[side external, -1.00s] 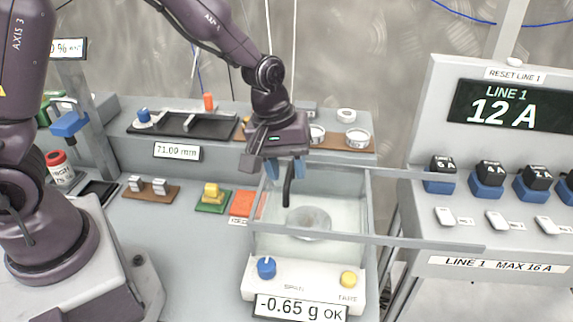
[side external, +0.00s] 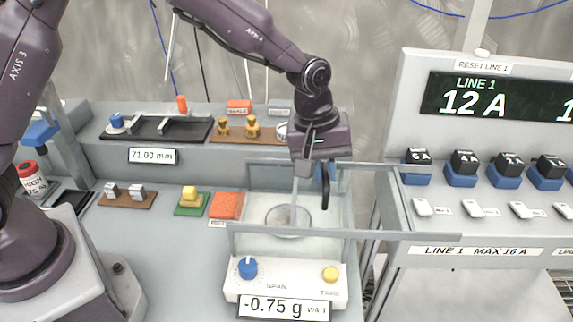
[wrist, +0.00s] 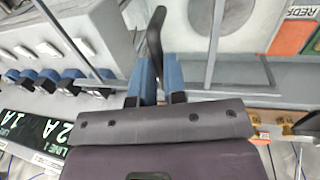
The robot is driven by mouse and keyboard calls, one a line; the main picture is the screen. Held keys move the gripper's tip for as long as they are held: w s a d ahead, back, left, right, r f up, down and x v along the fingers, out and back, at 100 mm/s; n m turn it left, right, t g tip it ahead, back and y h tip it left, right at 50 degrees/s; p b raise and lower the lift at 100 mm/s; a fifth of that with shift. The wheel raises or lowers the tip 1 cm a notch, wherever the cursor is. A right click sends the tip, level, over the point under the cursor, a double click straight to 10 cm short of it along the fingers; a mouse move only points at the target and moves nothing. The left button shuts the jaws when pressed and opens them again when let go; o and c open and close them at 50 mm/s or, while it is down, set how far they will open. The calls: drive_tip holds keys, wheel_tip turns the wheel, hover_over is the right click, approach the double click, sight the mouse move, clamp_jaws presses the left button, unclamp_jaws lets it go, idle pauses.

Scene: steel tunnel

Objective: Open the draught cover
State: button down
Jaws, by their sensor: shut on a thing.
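The balance (side external: 300,275) stands at front centre, with a round pan (side external: 288,221) inside its glass-walled chamber. Its display (side external: 284,307) reads -0.75 g WAIT. The draught cover runs between two grey rails (side external: 400,237) that reach out to the right; its clear pane is hard to make out. The cover's black handle (side external: 325,190) is upright at the right part of the chamber. My gripper (side external: 324,172) is shut on the handle from above. In the wrist view the handle (wrist: 155,42) shows between the blue fingers (wrist: 157,82).
A LINE 1 console (side external: 500,150) with several blue-and-black switches stands to the right, close to the rail ends. Left of the balance are an orange block (side external: 227,205) and a green tray with a yellow weight (side external: 190,197). A raised shelf runs behind.

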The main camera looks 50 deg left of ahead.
hover_over(361, 196)
idle(0.3)
drive_tip(key=c, duration=1.2)
unclamp_jaws()
drive_tip(key=shift+o, duration=0.2)
drive_tip(key=shift+r, duration=0.15)
wheel_tip(361, 196, up, 13)
drive_tip(key=s+a, duration=0.1)
drive_tip(key=s, duration=0.1)
drive_tip(key=shift+a+f, duration=0.2)
drive_tip(key=shift+a, duration=0.2)
